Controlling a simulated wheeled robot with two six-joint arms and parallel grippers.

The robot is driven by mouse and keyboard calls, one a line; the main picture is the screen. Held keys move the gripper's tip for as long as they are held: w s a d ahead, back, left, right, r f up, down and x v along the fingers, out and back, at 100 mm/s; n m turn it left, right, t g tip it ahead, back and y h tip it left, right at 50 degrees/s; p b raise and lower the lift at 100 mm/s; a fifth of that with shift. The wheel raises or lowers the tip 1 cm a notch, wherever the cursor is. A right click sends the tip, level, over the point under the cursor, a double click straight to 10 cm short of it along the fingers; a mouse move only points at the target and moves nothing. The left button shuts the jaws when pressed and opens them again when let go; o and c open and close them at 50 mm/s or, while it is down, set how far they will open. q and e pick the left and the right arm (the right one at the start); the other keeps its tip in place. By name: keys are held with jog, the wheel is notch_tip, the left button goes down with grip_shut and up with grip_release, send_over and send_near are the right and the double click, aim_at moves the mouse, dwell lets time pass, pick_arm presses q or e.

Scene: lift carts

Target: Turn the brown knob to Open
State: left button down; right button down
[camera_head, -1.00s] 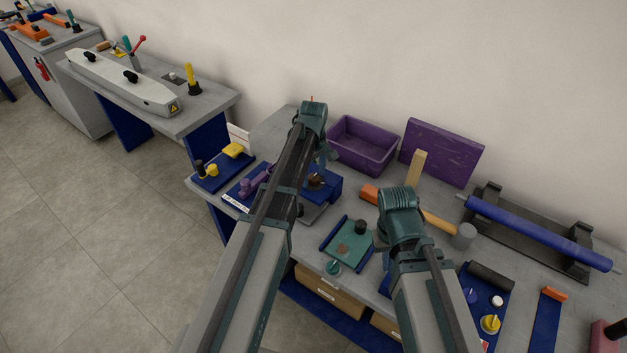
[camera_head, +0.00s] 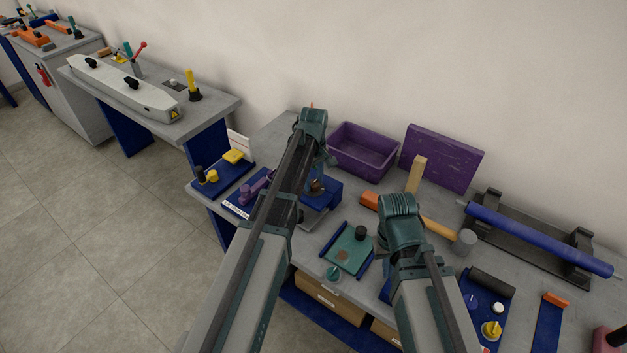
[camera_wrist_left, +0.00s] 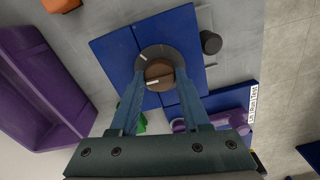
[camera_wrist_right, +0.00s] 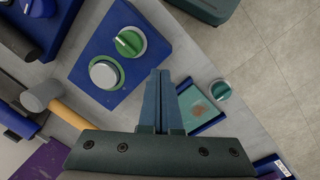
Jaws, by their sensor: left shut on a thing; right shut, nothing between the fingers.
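The brown knob (camera_wrist_left: 159,72) is round and sits on a dark grey dial disc (camera_wrist_left: 176,54) on a blue box (camera_wrist_left: 115,50). A pale line shows on the knob, and a separate pale mark shows on the disc, apart from that line. My left gripper (camera_wrist_left: 159,80) has its fingers on both sides of the knob and is shut on it. In the head view the knob (camera_head: 317,186) is partly hidden by my left arm. My right gripper (camera_wrist_right: 160,74) is shut and empty above the bench. No "Open" lettering is readable.
A purple bin (camera_head: 362,150) stands behind the blue box. A small dark cylinder (camera_wrist_left: 211,42) and a purple handle on a labelled blue base (camera_wrist_left: 235,122) are close beside it. Below my right gripper are a blue panel with two round knobs (camera_wrist_right: 122,60) and a green plate (camera_wrist_right: 200,105).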

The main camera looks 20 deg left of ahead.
aim_at(314, 182)
pick_arm(q)
jog(key=m, duration=0.6)
jog(key=shift+m, duration=2.8)
jog(key=shift+c, duration=1.9)
grip_release()
notch_tip(314, 182, up, 14)
jog(key=p, duration=1.3)
jog(key=shift+p, duration=0.4)
